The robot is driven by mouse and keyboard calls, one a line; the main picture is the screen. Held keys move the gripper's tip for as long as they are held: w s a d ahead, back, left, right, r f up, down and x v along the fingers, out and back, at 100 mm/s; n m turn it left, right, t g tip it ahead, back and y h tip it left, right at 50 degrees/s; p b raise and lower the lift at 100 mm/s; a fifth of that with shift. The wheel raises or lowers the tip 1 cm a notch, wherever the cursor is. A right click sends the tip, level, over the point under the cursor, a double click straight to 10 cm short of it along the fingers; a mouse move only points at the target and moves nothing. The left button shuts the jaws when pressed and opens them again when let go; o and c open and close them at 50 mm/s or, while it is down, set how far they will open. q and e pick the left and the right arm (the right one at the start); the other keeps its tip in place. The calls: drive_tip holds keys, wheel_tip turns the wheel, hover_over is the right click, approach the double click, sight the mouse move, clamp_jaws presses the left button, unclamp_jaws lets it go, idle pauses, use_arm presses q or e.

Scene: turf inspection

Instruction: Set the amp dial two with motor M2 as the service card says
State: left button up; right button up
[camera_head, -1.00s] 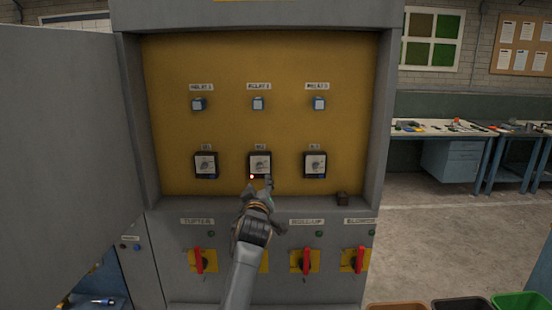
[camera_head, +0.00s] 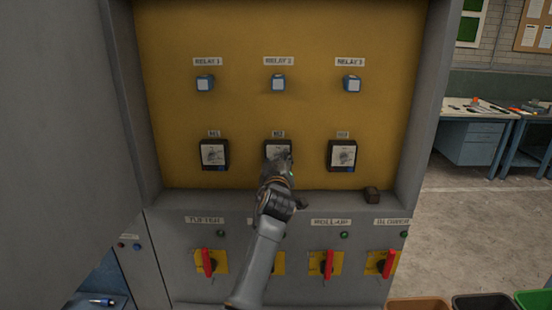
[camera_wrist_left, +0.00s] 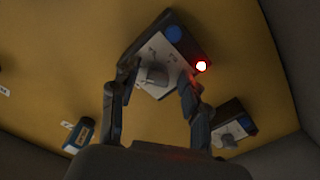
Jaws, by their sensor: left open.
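The middle amp dial, labelled M2 (camera_head: 277,148), is a dark-framed square with a white face on the yellow panel. My left gripper (camera_head: 281,163) is in front of its lower part and hides some of it. In the left wrist view, the dial's face (camera_wrist_left: 155,50) and grey knob (camera_wrist_left: 152,77) show between the open fingers (camera_wrist_left: 150,92). I cannot tell whether the fingers touch the knob, nor read the dial's setting. A bright red spot (camera_wrist_left: 201,66) glows by one finger. My right gripper and a readable service card are not in view.
Similar dials stand left (camera_head: 214,155) and right (camera_head: 341,155) of it. Three relay buttons are above, the middle one (camera_head: 278,83) among them. Red-handled switches (camera_head: 328,264) are below. An open grey door (camera_head: 60,120) fills the left.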

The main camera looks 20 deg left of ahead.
use_arm(q)
drive_tip(key=shift+s+d, duration=0.1)
drive_tip(key=shift+d, duration=0.05)
drive_tip(key=shift+r, duration=0.1)
drive_tip(key=shift+c, duration=1.1)
drive_tip(key=shift+s, duration=0.1)
clamp_jaws()
use_arm(e)
drive_tip(key=shift+s+d, duration=0.3)
drive_tip(key=shift+d, duration=0.05)
